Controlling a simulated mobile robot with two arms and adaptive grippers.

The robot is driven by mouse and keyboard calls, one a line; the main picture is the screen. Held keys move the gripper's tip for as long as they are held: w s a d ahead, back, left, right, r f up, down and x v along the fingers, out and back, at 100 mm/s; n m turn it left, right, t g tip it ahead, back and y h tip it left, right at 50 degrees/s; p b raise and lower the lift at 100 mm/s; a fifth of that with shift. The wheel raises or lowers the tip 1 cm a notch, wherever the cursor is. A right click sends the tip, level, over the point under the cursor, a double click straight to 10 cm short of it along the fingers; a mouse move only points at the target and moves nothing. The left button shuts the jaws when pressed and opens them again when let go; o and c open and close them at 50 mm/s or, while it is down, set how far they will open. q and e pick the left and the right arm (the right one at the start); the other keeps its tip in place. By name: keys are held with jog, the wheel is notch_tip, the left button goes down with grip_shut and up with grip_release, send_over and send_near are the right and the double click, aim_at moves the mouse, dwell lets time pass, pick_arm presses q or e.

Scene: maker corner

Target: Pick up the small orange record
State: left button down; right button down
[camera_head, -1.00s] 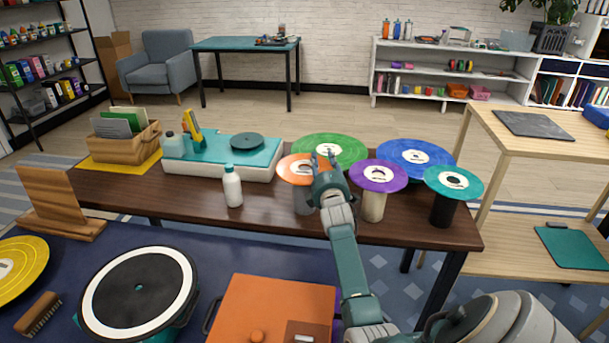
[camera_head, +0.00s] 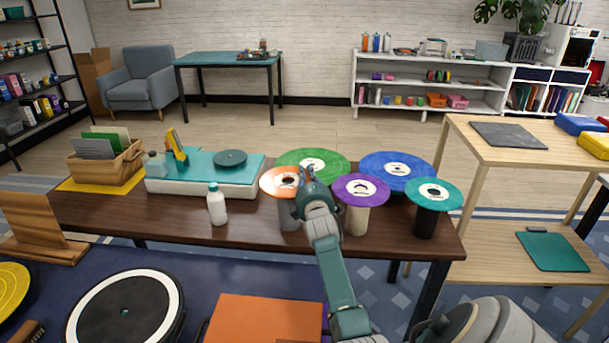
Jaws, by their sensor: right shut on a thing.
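The small orange record (camera_head: 271,184) has a white label and sits level on top of a grey stand (camera_head: 288,217) on the dark wooden table. My right gripper (camera_head: 303,178) is at the record's right side, shut on its edge. The fingers and wrist hide the right part of the record. I cannot tell whether the record is clear of the stand. My left gripper is not in view.
A green record (camera_head: 318,159) lies behind, a purple one (camera_head: 361,190) close at the right, with blue (camera_head: 398,166) and teal (camera_head: 434,193) ones further right. A white bottle (camera_head: 217,206) and a teal record player (camera_head: 204,171) stand left.

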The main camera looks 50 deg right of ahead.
jog(key=p+v, duration=0.4)
jog(key=v, duration=0.4)
jog(key=shift+s+r+p, duration=0.1)
jog(key=shift+r+p, duration=0.1)
jog(key=shift+p, duration=0.2)
jog(key=p+v, duration=0.3)
jog(key=v, duration=0.6)
jog(key=shift+s+a+f, duration=0.25)
jog(key=shift+f, duration=0.1)
jog(key=c, duration=2.4)
grip_release()
grip_shut()
